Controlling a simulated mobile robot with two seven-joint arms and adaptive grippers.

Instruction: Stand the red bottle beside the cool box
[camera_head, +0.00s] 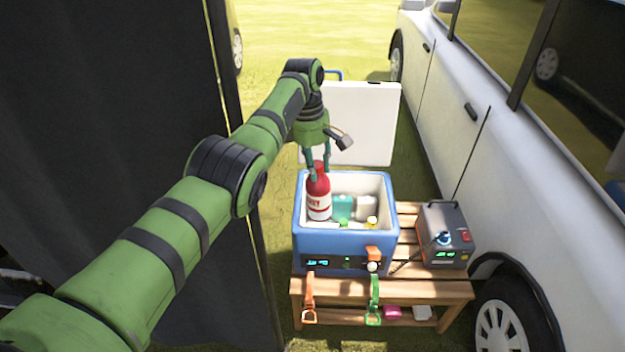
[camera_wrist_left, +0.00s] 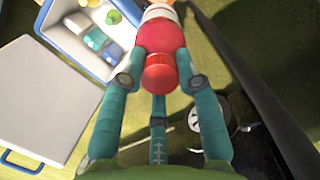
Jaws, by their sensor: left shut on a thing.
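The red bottle (camera_head: 319,185) with a white label stands nearly upright at the left inside of the open blue cool box (camera_head: 345,240). I cannot tell whether its base touches the box floor. My left gripper (camera_head: 318,172) comes from above and is shut on the bottle's upper part. In the left wrist view the fingers close around the red bottle (camera_wrist_left: 160,40), its cap toward the camera, with the cool box (camera_wrist_left: 55,42) beyond it. My right gripper is not in view.
Teal and white packs (camera_head: 343,207) lie in the box. The wooden bench (camera_head: 405,290) carries it and a grey power unit (camera_head: 445,235) on the right. A white lid (camera_head: 365,115) stands behind. A white car (camera_head: 475,130) and dark curtain (camera_head: 120,110) flank the bench.

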